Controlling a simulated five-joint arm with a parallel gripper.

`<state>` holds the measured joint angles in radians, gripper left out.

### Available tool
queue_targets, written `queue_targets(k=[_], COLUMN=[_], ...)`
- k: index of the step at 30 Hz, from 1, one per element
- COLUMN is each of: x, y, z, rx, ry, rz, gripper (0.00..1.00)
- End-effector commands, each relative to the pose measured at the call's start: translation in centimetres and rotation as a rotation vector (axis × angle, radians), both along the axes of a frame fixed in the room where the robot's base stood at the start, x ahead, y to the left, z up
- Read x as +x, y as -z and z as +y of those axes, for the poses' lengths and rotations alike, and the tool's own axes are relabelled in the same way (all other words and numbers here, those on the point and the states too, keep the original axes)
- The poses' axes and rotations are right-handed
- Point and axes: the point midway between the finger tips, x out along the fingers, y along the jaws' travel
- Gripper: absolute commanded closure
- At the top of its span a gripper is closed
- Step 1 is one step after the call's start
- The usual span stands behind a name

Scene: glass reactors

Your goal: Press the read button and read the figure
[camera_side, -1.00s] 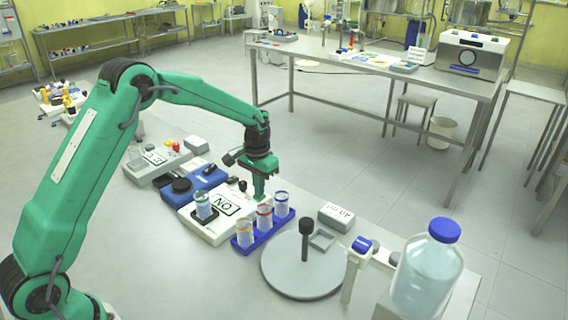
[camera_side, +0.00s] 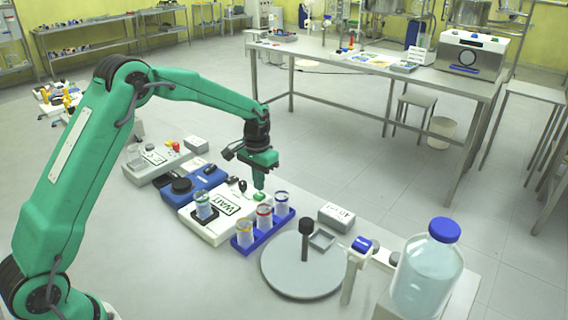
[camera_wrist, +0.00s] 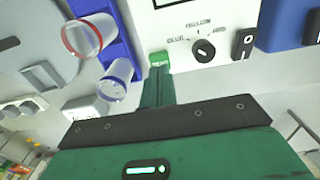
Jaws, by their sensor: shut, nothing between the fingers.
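The white meter (camera_side: 213,225) lies on the bench, and its display (camera_side: 226,205) reads WAIT. A vial with a dark green band (camera_side: 203,203) stands in its socket. The green button (camera_side: 260,196) is at the meter's right corner; it also shows in the wrist view (camera_wrist: 158,58). My gripper (camera_side: 260,185) is shut and empty, with its tip just above the button and seemingly apart from it. In the wrist view my gripper (camera_wrist: 160,76) points at the button. A black dial (camera_wrist: 204,50) there is labelled with colour names.
A blue rack (camera_side: 265,236) with three banded vials stands close to the right of the meter. Beyond it are a round grey plate with a post (camera_side: 303,275) and a large blue-capped bottle (camera_side: 428,270). A blue device (camera_side: 196,188) sits behind the meter.

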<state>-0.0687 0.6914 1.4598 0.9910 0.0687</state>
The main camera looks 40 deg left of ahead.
Motion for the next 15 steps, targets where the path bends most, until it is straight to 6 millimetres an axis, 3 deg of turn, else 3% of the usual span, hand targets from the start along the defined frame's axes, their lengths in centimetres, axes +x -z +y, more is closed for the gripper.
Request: queue_targets(k=[15], x=[0.1], y=[-3.6], z=[0.0], rx=[0.0], ry=[0.0], rz=[-0.003], gripper=[1.0])
